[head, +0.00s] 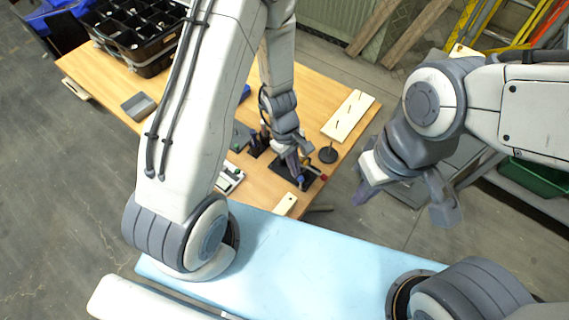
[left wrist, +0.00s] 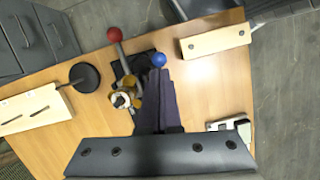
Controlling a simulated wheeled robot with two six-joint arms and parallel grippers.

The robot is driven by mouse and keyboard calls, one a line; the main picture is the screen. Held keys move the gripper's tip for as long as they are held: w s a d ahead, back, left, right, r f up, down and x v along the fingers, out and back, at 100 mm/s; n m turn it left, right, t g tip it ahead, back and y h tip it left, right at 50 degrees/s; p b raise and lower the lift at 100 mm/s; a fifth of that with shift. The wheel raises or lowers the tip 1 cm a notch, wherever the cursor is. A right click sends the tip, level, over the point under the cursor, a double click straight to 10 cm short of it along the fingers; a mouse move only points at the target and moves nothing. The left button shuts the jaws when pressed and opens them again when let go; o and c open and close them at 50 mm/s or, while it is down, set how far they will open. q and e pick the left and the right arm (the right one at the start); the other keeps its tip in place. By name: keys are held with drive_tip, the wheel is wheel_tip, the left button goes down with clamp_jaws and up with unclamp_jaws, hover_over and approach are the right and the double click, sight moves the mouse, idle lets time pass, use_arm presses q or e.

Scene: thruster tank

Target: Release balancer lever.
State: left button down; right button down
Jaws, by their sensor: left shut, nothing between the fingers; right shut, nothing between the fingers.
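The balancer device stands near the table's front right edge, on a black base (head: 282,170). It has a lever with a red knob (head: 323,177), which also shows in the left wrist view (left wrist: 114,35), and a blue knob (left wrist: 159,59). A brass-coloured part (left wrist: 122,98) sits beside the lever's lower end. My left gripper (head: 300,176) is shut and empty, right over the device; in the left wrist view its dark fingers (left wrist: 157,90) lie just below the blue knob. Whether they touch it I cannot tell. My right gripper (head: 361,194) is shut and empty, off the table's right side.
A round black stand (head: 328,155) and a slotted wooden block (head: 349,116) are behind the device. A small wooden block (left wrist: 215,39) and a white-and-green item (head: 229,177) lie nearby. A black compartment bin (head: 150,60) stands at the far left.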

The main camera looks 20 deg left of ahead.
use_arm(q)
drive_tip(key=shift+s+d, duration=0.1)
drive_tip(key=shift+d, duration=0.2)
drive_tip(key=shift+s+r, duration=0.1)
idle(0.3)
drive_tip(key=shift+r, duration=0.1)
drive_tip(key=w+p+v, duration=0.1)
drive_tip(key=p+v, duration=0.4)
drive_tip(key=v, duration=0.7)
drive_tip(key=shift+a+r, duration=0.3)
